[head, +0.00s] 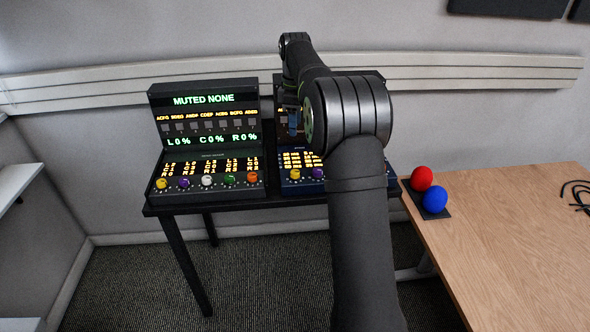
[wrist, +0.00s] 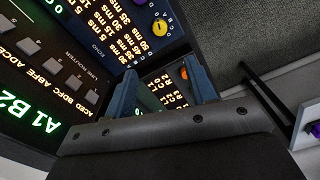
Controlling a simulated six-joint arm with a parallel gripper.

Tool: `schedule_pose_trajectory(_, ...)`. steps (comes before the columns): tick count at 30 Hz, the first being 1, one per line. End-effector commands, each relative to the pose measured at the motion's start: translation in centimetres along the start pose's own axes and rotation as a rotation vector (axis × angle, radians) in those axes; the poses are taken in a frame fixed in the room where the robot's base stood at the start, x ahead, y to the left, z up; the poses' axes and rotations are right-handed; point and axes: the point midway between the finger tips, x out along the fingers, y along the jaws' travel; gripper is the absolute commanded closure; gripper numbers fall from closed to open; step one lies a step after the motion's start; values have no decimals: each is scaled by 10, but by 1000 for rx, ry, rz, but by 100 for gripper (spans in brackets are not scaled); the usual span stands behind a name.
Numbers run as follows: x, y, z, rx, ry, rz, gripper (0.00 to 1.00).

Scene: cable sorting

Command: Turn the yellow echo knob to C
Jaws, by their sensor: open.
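The yellow echo knob (head: 293,174) sits at the front left of the right-hand blue console (head: 289,187), left of a purple knob. In the wrist view the yellow knob (wrist: 160,26) is at the top, beside the ECHO label and small letters. It has a dark mark, but I cannot tell which letter it points to. My gripper (wrist: 162,87) has its two blue fingers apart with nothing between them. The knob is outside the fingers, apart from them. In the head view my gripper (head: 293,122) is above and behind the knob, partly hidden by my arm.
A left console (head: 206,140) reads MUTED NONE and has several coloured knobs; its orange knob (wrist: 183,73) shows beyond my fingers. Both consoles stand on a black table (head: 240,201). A wooden table (head: 510,240) at the right holds a red ball (head: 421,178) and a blue ball (head: 435,199).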

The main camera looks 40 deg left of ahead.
Motion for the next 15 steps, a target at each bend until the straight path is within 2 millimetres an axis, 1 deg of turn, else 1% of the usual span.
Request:
schedule_pose_trajectory(1, 1, 0, 0, -73, 0, 0, 49)
schedule_pose_trajectory(3, 1, 0, 0, -165, 0, 0, 49)
schedule_pose_trajectory(6, 2, 0, 0, -252, 0, 0, 49)
schedule_pose_trajectory(11, 7, 0, 0, -301, 0, -1, 49)
schedule_pose_trajectory(14, 18, 0, 0, -301, -1, -3, 49)
schedule_pose_trajectory(15, 25, 0, 0, -301, -1, -3, 49)
